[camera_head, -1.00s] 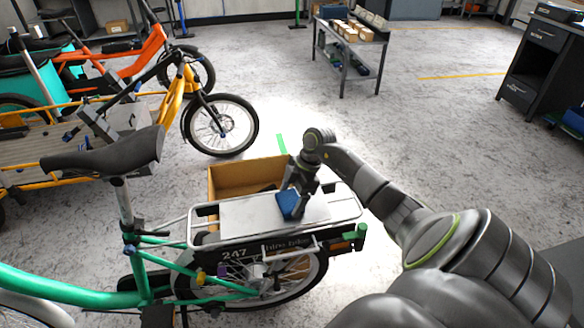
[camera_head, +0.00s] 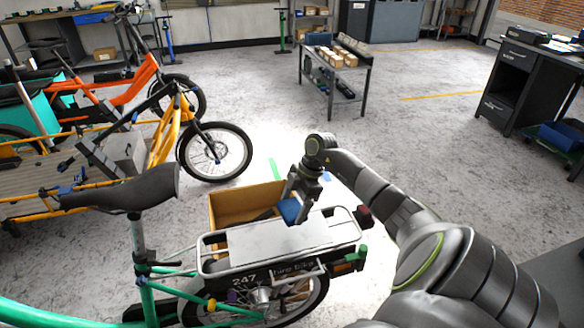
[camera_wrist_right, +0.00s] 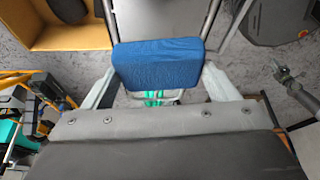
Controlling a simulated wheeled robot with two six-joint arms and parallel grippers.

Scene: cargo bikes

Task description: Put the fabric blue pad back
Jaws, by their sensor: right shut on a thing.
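The fabric blue pad (camera_head: 289,210) is held in my right gripper (camera_head: 297,203), over the far edge of the rear rack (camera_head: 255,245) of the green cargo bike. In the right wrist view the blue pad (camera_wrist_right: 157,63) sits between the two pale fingers of my right gripper (camera_wrist_right: 157,80), which are shut on it. In the head view I cannot tell whether the pad touches the rack. An open cardboard box (camera_head: 238,204) stands on the floor just behind the rack, with something dark inside.
The black saddle (camera_head: 120,192) of the green bike is left of the rack. A yellow cargo bike (camera_head: 165,130) and an orange bike (camera_head: 130,90) stand at the back left. A small table (camera_head: 335,75) with boxes is at the back.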

